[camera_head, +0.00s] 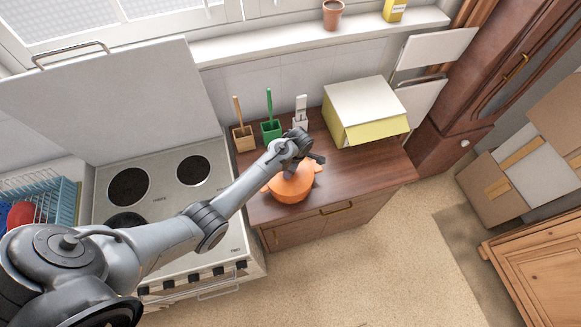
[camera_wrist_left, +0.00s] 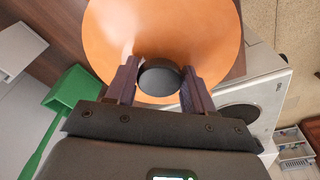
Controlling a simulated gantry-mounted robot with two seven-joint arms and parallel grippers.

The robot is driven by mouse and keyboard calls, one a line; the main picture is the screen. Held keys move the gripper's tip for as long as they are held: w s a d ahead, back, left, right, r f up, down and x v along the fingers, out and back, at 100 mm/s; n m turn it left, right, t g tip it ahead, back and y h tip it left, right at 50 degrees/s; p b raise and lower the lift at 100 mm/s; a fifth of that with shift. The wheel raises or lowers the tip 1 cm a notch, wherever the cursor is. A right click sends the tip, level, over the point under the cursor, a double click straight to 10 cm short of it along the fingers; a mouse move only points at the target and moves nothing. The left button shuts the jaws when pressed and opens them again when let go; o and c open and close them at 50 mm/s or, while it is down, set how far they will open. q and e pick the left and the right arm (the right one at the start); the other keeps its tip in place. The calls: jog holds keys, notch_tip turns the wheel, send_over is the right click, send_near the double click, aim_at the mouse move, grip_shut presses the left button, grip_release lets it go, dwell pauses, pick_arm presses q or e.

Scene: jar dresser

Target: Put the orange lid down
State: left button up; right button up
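The orange lid (camera_wrist_left: 160,30) is round with a black knob (camera_wrist_left: 160,78) and fills the top middle of the left wrist view. My left gripper (camera_wrist_left: 159,68) has one finger on each side of the knob, and both appear to touch it. In the head view the left gripper (camera_head: 306,160) is over an orange pot (camera_head: 290,187) with side handles, on the wooden counter near its front left. The arm partly hides the lid and pot there, and I cannot tell whether the lid rests on the pot or is just above it. My right gripper is not in view.
A stove (camera_head: 160,205) stands left of the counter (camera_head: 360,172). Behind the pot are a wooden utensil holder (camera_head: 243,138), a green one (camera_head: 271,130) and a white one (camera_head: 300,121). A yellow-and-white box (camera_head: 365,108) stands at the back right. The counter right of the pot is clear.

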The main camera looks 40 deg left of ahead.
pick_arm(q)
jog(key=o, duration=0.3)
notch_tip(320, 180, up, 11)
jog(key=d, duration=0.2)
jog(key=s+d+f+m+t, duration=0.1)
jog(key=s+d+m, duration=0.1)
jog(key=s+m, duration=0.45)
jog(key=s+d+f+m+t, duration=0.1)
jog(key=s+d+m, duration=0.2)
jog(key=s+m, duration=0.35)
jog(key=s+d+r+m, duration=0.1)
jog(key=s+r+m, duration=0.1)
jog(key=s+m, duration=0.1)
jog(key=s+d+r+m+t+h, duration=0.1)
jog(key=s+d+m, duration=0.1)
jog(key=s+m, duration=0.2)
jog(key=s+d+r+m+t+h, duration=0.1)
jog(key=s+r+m, duration=0.1)
jog(key=s, duration=0.3)
jog(key=shift+s+d+r+m, duration=0.25)
jog(key=shift+r+m, duration=0.1)
jog(key=shift+m, duration=0.45)
jog(key=shift+r, duration=0.15)
